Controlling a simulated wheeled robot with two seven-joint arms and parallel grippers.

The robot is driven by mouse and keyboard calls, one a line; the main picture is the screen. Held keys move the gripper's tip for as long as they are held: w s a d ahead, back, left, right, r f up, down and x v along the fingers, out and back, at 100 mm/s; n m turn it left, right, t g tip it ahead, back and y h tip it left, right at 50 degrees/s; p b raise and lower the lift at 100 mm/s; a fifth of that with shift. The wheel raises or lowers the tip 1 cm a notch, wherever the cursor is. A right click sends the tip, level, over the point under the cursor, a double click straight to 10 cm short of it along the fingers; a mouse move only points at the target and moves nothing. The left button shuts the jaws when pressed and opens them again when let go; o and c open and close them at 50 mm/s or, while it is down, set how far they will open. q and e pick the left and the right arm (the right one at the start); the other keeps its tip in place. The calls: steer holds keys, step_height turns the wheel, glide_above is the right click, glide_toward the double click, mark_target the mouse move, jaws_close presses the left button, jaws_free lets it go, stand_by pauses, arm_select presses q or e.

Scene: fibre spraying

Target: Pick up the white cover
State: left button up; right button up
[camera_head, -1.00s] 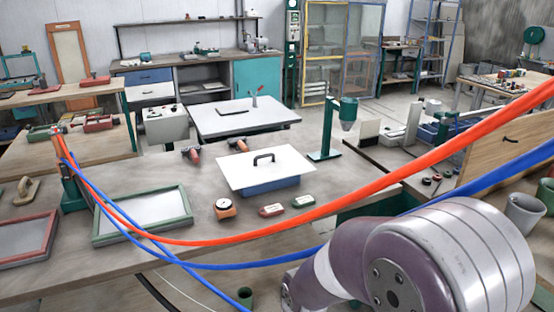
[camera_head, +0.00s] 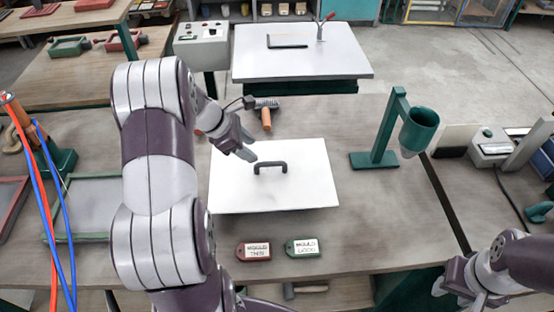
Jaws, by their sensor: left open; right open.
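The white cover (camera_head: 285,192) is a flat square panel with a dark handle (camera_head: 270,168) on top. It lies on the workbench in the middle of the camera_head view. My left gripper (camera_head: 247,143) is open and empty, just above and left of the handle, over or near the cover's back left edge; I cannot tell its exact height. My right gripper (camera_head: 462,290) is open at the lower right, beyond the bench's front edge and far from the cover. The blue box under the cover is hidden now.
A red tag (camera_head: 254,251) and a green tag (camera_head: 302,248) lie in front of the cover. A green stand with a cup (camera_head: 419,130) stands to its right. A tool with an orange handle (camera_head: 266,118) lies behind it. A green-framed tray (camera_head: 90,207) is partly behind my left arm.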

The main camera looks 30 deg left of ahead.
mark_target(271, 162)
arm_select(q)
steer(key=p+x, duration=0.1)
steer(key=x, duration=0.4)
steer(key=p+x, duration=0.1)
steer(key=x, duration=0.4)
steer(key=shift+d, duration=0.25)
steer(key=shift+d+f, duration=0.2)
steer(key=shift+w, duration=0.15)
steer(key=c, duration=0.3)
steer(key=shift+a, duration=0.1)
steer(key=c, duration=0.6)
arm_select(e)
steer(key=shift+s+r, duration=0.2)
steer(key=shift+r, duration=0.45)
steer(key=shift+s+r, duration=0.2)
steer(key=shift+r, duration=0.4)
